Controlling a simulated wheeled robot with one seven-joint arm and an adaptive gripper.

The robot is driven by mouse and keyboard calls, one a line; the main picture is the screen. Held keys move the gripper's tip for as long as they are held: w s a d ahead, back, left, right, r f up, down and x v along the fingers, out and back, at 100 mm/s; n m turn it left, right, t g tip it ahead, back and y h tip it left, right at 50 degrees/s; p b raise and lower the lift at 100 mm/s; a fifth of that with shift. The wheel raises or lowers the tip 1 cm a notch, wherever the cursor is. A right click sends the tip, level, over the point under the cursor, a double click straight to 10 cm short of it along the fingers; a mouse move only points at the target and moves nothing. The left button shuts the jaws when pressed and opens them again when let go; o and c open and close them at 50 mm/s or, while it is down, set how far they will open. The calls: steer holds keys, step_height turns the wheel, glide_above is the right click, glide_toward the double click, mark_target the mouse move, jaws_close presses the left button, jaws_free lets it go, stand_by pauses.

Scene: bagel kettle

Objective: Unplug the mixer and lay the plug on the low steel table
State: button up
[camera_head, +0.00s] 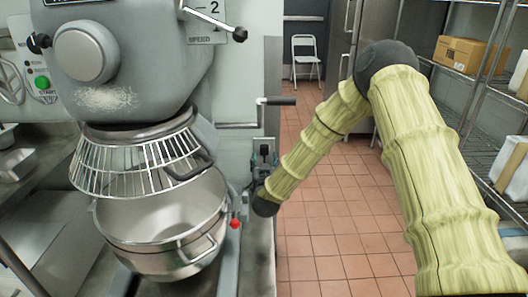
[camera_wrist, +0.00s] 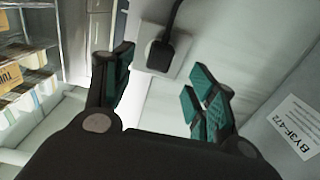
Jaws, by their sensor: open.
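The grey mixer (camera_head: 135,50) stands at the left of the head view, with its steel bowl (camera_head: 165,225) and wire guard. In the wrist view a black plug (camera_wrist: 160,55) with its cord running up sits in a white wall outlet (camera_wrist: 177,68). My gripper (camera_wrist: 161,80) is open and empty, its teal-padded fingers apart, with the plug seen beyond and between them. In the head view my gripper (camera_head: 260,170) is small and partly hidden by my arm, close to the wall. A steel surface (camera_head: 40,215) shows at the left; whether it is the low steel table is unclear.
Wire shelves (camera_head: 465,95) with a cardboard box (camera_head: 465,53) stand at the right. A folding chair (camera_head: 306,55) is far back. The tiled floor (camera_head: 335,225) is clear. A lever handle (camera_head: 275,101) juts out above my gripper. A labelled grey panel (camera_wrist: 290,115) is at the right in the wrist view.

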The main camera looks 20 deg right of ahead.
mark_target(264, 152)
steer(key=shift+b+x, duration=0.45)
steer(key=shift+x, duration=2.8)
jaws_close()
steer(key=shift+s+f, duration=0.1)
steer(key=shift+p+v, duration=0.75)
steer(key=shift+v, duration=2.15)
